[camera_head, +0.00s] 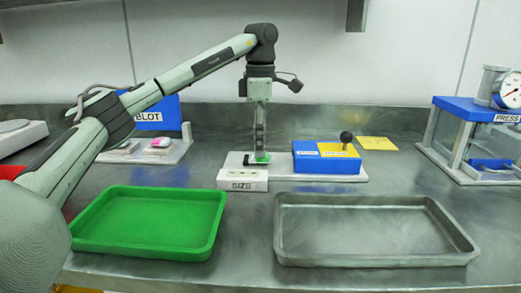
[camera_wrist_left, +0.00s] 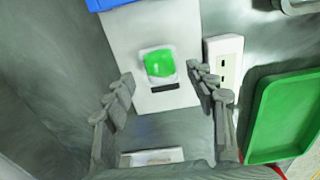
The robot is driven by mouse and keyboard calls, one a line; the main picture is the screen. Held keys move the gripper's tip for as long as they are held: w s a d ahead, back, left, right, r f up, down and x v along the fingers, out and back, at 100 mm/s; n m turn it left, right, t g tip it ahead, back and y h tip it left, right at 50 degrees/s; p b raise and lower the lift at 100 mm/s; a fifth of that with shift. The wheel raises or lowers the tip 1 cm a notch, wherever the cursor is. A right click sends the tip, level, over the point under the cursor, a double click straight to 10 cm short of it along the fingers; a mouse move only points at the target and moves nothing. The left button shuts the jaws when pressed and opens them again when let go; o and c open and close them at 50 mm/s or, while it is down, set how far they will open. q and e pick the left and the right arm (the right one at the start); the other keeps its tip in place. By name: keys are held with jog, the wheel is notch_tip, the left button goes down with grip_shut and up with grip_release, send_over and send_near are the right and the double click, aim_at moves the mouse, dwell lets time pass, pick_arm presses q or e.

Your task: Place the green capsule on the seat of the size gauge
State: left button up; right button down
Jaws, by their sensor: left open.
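The green capsule (camera_wrist_left: 159,63) rests on the pale square seat of the size gauge (camera_wrist_left: 188,24), between the two finger lines in the left wrist view. In the head view a small green patch of the capsule (camera_head: 262,157) shows low at the fingertips. The size gauge (camera_head: 233,165) is a white base with a SIZE label and a blue and yellow block. My left gripper (camera_head: 260,147) points down over the seat. In the left wrist view its fingers (camera_wrist_left: 163,88) are spread, with a gap on both sides of the capsule. My right gripper is not in view.
A green tray (camera_head: 150,251) stands at the front left, a grey metal tray (camera_head: 375,259) at the front right. The blue and yellow block (camera_head: 325,163) with a black knob is right of the gripper. The PRESS station (camera_head: 448,150) is far right, the BLOT station (camera_head: 155,118) behind my arm.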

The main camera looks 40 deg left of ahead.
pick_arm(q)
notch_tip(320, 180, up, 4)
jog(key=shift+d+r, duration=0.1)
jog(key=shift+r, duration=0.15)
notch_tip(320, 180, up, 5)
jog(key=shift+r+p, duration=0.1)
jog(key=shift+p, duration=0.75)
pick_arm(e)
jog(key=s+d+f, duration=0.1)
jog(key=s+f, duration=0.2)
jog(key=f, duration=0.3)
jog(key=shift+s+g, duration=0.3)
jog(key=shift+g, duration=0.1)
